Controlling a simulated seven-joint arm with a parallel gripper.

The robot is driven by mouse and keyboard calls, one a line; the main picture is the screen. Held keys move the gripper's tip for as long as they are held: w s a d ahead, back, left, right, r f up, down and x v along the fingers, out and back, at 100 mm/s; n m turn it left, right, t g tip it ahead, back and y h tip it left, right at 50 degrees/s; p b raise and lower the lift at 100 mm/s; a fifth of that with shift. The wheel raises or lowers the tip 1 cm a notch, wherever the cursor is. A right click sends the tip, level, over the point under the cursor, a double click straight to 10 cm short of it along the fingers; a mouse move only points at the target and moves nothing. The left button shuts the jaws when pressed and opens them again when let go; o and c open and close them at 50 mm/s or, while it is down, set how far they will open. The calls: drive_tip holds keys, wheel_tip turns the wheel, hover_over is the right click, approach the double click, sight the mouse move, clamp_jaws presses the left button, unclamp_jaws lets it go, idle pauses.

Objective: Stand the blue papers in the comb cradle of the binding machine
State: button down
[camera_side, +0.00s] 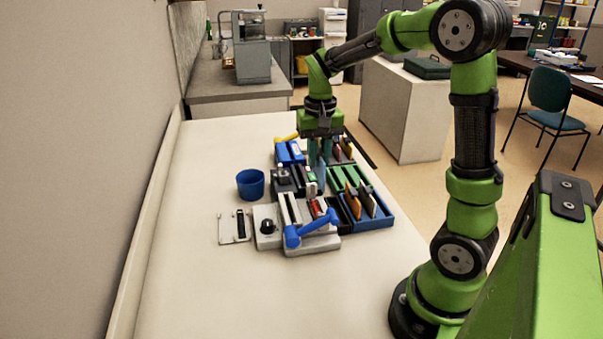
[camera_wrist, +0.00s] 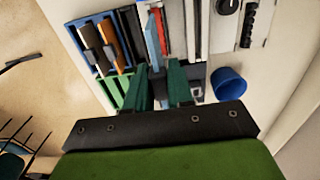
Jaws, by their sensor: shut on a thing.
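My gripper (camera_side: 319,157) points down over the middle of the table, shut on the blue papers (camera_side: 321,178), a thin light-blue upright sheet stack. In the wrist view the gripper's teal fingers (camera_wrist: 163,72) pinch the blue papers (camera_wrist: 153,42). A pale grey binding machine (camera_side: 305,243) with a blue lever handle (camera_side: 312,229) stands nearer the side camera. A black-bodied machine (camera_side: 283,185) and a blue machine with a yellow handle (camera_side: 288,155) stand behind it. I cannot tell which slot is the comb cradle, or whether the papers touch anything below.
A blue slotted rack (camera_side: 379,222) holds orange and dark pieces, with a green slotted rack (camera_side: 347,178) behind it. A blue cup (camera_side: 250,184) and a white plate with a black strip (camera_side: 233,227) stand left. The table's left and front areas are clear.

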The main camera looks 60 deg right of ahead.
sight(318, 180)
drive_tip(key=shift+f, duration=4.75)
drive_tip(key=c, duration=0.9)
unclamp_jaws()
drive_tip(key=shift+r, duration=4.5)
drive_tip(key=shift+f, duration=0.1)
drive_tip(key=s+a+r+n+t, duration=0.1)
drive_tip(key=s+a+r+t, duration=0.1)
drive_tip(key=a, duration=0.3)
drive_tip(key=s+a+r+n+t+y, duration=0.1)
drive_tip(key=s+a+r+n+t, duration=0.1)
drive_tip(key=s+a+r, duration=0.1)
drive_tip(key=s+a+r+n+t+y, duration=0.1)
drive_tip(key=s+a+r+n+t, duration=0.1)
drive_tip(key=s+a, duration=0.3)
drive_tip(key=a+t, duration=0.1)
drive_tip(key=a, duration=0.2)
drive_tip(key=shift+r, duration=0.3)
